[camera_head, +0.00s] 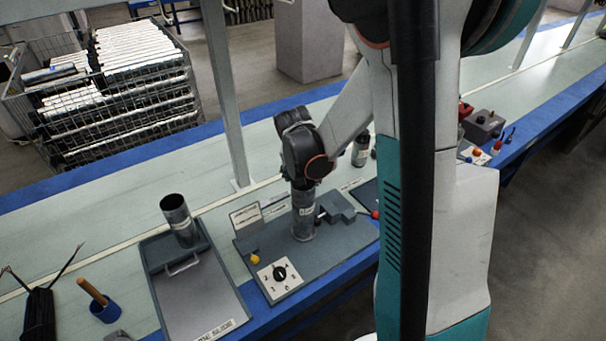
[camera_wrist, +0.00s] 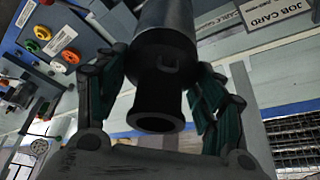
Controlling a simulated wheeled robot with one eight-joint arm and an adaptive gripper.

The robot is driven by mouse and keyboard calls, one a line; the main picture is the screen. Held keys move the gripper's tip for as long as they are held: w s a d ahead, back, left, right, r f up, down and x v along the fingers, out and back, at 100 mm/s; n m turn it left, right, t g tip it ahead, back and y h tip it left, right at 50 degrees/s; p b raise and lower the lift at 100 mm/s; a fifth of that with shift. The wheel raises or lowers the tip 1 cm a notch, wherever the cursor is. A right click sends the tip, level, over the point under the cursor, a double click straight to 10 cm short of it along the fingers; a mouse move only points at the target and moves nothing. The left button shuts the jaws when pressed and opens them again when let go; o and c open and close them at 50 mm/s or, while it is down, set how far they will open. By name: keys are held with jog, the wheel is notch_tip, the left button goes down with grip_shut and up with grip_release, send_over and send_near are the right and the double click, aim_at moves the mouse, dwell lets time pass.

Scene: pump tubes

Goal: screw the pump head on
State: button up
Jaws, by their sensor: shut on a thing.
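A grey pump tube (camera_head: 303,222) stands upright on the grey fixture plate (camera_head: 340,250) beside a clamp block (camera_head: 338,206). My gripper (camera_head: 303,187) is over the top of this tube, mostly hidden behind my wrist joint. In the wrist view my gripper's teal fingers (camera_wrist: 160,98) close from both sides on a dark pump head (camera_wrist: 158,105), a narrower flanged piece with an open round end facing the camera. The wider dark tube continues beyond it and shows in the wrist view (camera_wrist: 165,35). The head looks in line with the tube; I cannot tell how tightly they meet.
A second tube (camera_head: 178,220) stands in a grey tray (camera_head: 205,300) to the left. The fixture has a dial panel (camera_head: 280,275) and a yellow knob (camera_head: 254,259). A brush in a blue cup (camera_head: 104,310) is at far left. A small bottle (camera_head: 361,148) stands behind the clamp.

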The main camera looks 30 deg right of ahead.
jog(key=shift+m, duration=0.6)
jog(key=shift+m+g+h+b, duration=0.3)
jog(key=shift+m+g+h, duration=0.35)
jog(key=shift+m, duration=1.05)
jog(key=m+g, duration=0.1)
jog(key=m, duration=0.2)
jog(key=shift+g, duration=0.25)
jog(key=o, duration=0.9)
jog(key=shift+o, duration=0.2)
